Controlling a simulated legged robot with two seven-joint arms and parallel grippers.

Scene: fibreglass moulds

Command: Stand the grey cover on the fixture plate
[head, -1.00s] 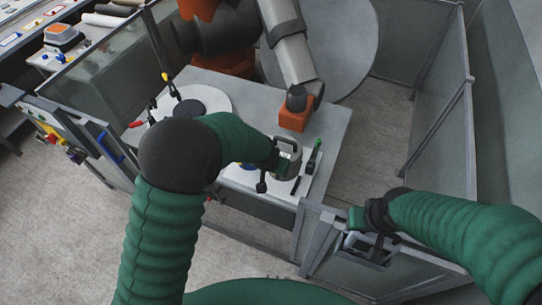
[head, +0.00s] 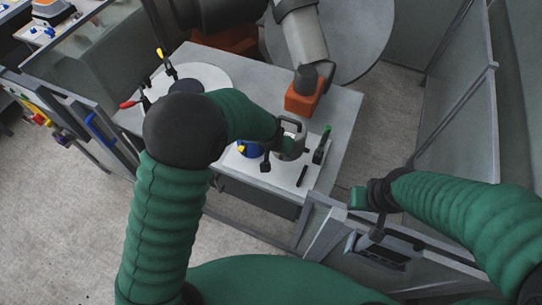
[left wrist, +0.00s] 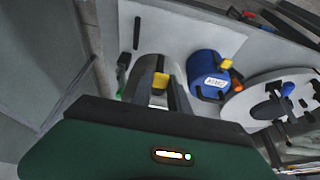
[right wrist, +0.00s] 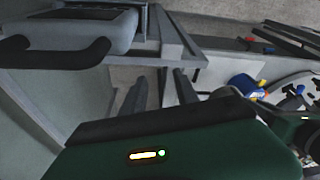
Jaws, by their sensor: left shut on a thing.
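The grey cover (head: 292,144), a rounded body with a dark handle on top, stands roughly upright over the white fixture plate (head: 279,178). My left gripper (head: 282,142) is shut on the cover from its left side. In the left wrist view the grey cover (left wrist: 151,70) lies between the dark fingers, with a yellow piece in front of it. The cover's lower edge is partly hidden, so I cannot tell whether it touches the plate. My right gripper (head: 373,196) is over the fence at the right; the right wrist view shows its fingers (right wrist: 158,92) apart and empty.
A blue labelled part (left wrist: 208,75) stands beside the cover. A green-tipped clamp (head: 322,146) and a black bar (head: 302,176) are close on the right. A round white disc (head: 208,75) with toggle clamps lies behind left. An orange-tipped robot arm (head: 304,96) hangs behind. Fencing stands at the right.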

